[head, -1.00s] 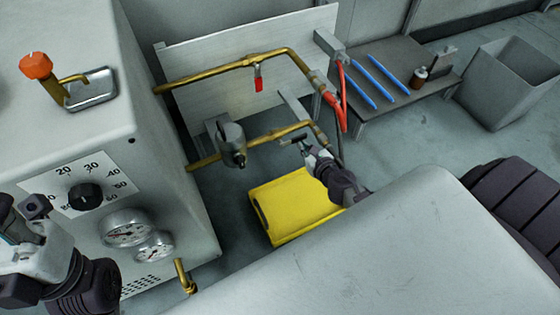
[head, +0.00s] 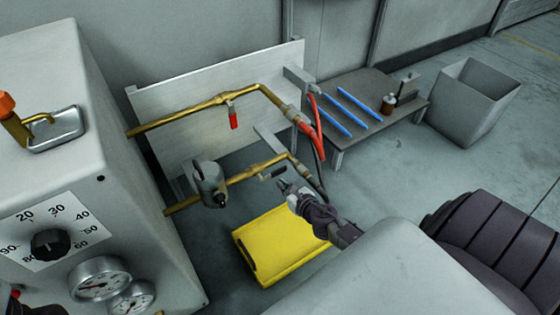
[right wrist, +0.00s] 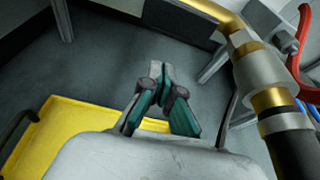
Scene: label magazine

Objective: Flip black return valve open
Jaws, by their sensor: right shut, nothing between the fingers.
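The black-handled valve (head: 272,173) sits on the lower brass pipe (head: 243,175) in the head view, its short dark handle sticking out in front of the pipe. My right gripper (head: 283,186) is shut and empty, just below and to the right of the handle. I cannot tell if they touch. In the right wrist view its fingertips (right wrist: 160,70) are together, with the brass pipe (right wrist: 222,12) up to the right. The black handle is not clearly visible there. My left gripper is outside the head view; only a dark bit of my arm shows at the bottom-left corner.
The upper pipe carries a red-handled valve (head: 233,117). A grey meter-like body (head: 208,183) hangs left of the black handle. A yellow case (head: 280,245) lies on the floor below. A low table (head: 355,95) stands behind.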

